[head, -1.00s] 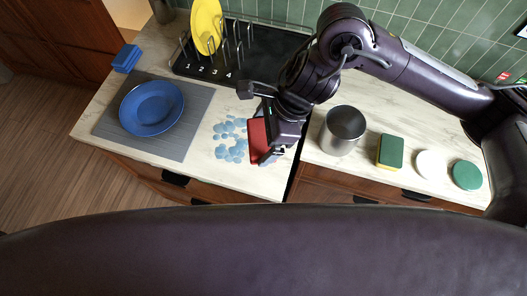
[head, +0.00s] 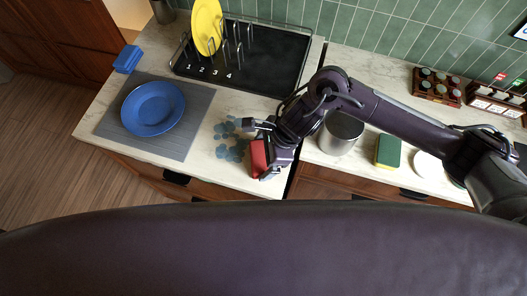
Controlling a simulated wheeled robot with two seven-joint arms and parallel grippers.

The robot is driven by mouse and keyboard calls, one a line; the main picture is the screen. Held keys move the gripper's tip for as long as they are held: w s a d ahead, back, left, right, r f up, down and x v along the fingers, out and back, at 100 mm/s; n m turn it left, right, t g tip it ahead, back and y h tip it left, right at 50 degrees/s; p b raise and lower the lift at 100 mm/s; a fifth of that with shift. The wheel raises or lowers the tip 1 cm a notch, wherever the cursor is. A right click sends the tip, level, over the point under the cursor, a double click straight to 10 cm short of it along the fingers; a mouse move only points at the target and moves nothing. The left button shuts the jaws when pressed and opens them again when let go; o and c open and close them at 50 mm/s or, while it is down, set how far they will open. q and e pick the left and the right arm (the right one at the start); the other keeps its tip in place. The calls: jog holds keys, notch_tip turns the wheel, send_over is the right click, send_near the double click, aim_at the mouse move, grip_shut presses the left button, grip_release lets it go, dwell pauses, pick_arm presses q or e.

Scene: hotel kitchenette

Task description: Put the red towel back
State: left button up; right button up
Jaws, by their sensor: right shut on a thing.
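The red towel (head: 258,157) is a small red piece at the front of the counter, just right of the blue wet patches. My right gripper (head: 266,160) is shut on the red towel, low over or at the counter top; I cannot tell whether the towel touches it. The arm hides part of the towel and the fingertips. My left gripper is not in view.
A blue plate (head: 153,108) lies on a grey mat (head: 189,137) at left. A black dish rack (head: 280,62) holds a yellow plate (head: 206,25). A steel pot (head: 340,134), a sponge (head: 388,151) and a white disc (head: 428,165) stand right. A blue block (head: 127,58) is far left.

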jog(key=shift+f, duration=0.1)
jog(key=o, duration=0.6)
jog(key=b+v, duration=0.1)
jog(key=v, duration=1.1)
jog(key=shift+b, duration=0.3)
